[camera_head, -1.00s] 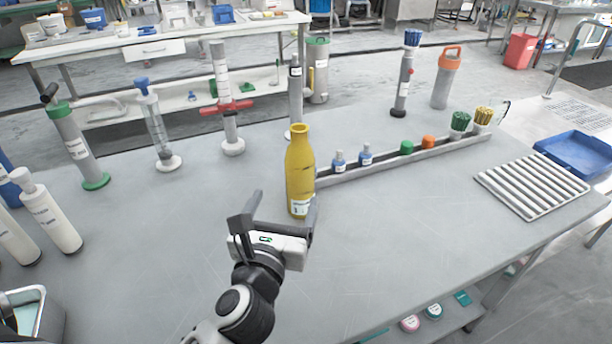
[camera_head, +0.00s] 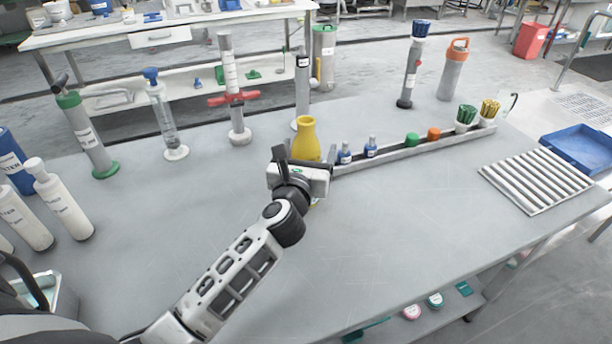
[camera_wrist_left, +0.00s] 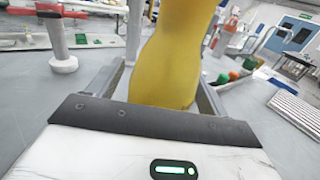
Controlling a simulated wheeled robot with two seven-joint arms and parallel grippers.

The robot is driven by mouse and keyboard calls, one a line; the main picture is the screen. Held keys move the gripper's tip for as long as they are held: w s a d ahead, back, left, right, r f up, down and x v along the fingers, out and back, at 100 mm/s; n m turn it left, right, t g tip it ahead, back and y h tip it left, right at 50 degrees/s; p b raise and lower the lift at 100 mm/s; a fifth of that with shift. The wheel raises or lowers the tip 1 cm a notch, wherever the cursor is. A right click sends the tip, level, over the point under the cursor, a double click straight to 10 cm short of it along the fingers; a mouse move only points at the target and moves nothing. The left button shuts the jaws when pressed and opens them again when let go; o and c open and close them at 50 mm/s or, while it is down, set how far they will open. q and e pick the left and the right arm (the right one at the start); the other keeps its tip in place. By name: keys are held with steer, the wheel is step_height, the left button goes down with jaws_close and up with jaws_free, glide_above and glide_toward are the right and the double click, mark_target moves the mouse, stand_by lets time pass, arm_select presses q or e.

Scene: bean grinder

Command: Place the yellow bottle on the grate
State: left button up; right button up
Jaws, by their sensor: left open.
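The yellow bottle (camera_head: 306,138) stands upright on the grey table, left of the narrow rail. My left gripper (camera_head: 303,160) is at the bottle and hides most of its lower part in the head view. In the left wrist view the bottle (camera_wrist_left: 168,65) rises between the two open fingers, close in front of the palm, with its top cut off. The metal grate (camera_head: 537,181) lies flat and empty at the table's right side. Its edge also shows in the left wrist view (camera_wrist_left: 297,110). My right gripper is not in view.
A narrow rail (camera_head: 400,158) right of the bottle holds small blue bottles, a green and an orange cap, and cups of sticks. Tall tools stand behind, including a red-handled one (camera_head: 235,100). White bottles (camera_head: 62,205) stand at left. The table's front middle is clear.

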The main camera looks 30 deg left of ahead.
arm_select(q)
jaws_close()
